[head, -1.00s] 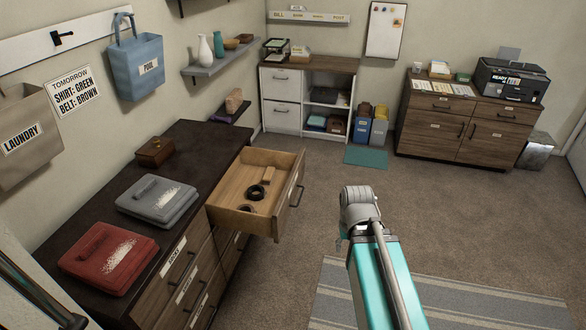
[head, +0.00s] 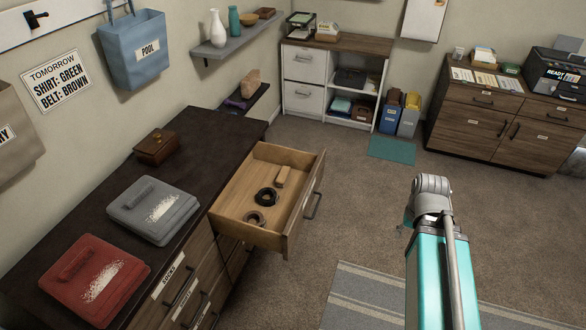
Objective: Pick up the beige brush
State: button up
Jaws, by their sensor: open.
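A small beige block (head: 282,176), which may be the beige brush, lies in the open wooden drawer (head: 240,233); its bristles cannot be made out. Two rings, a black one (head: 266,196) and a brown one (head: 254,219), lie in the same drawer, nearer the front of the picture. My arm shows at the right, over the floor and apart from the drawer. My gripper's fingers are not visible in the head view.
A dark dresser top holds a wooden box (head: 156,146), grey folded cloth (head: 152,210) and red folded cloth (head: 95,280), both white-speckled. A beige lump (head: 250,83) sits on a low wall shelf. Carpet (head: 350,215) right of the drawer is clear.

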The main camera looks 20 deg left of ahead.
aim_at(283, 176)
jog(key=u, duration=0.3)
jog(key=i, duration=0.85)
jog(key=u, duration=0.75)
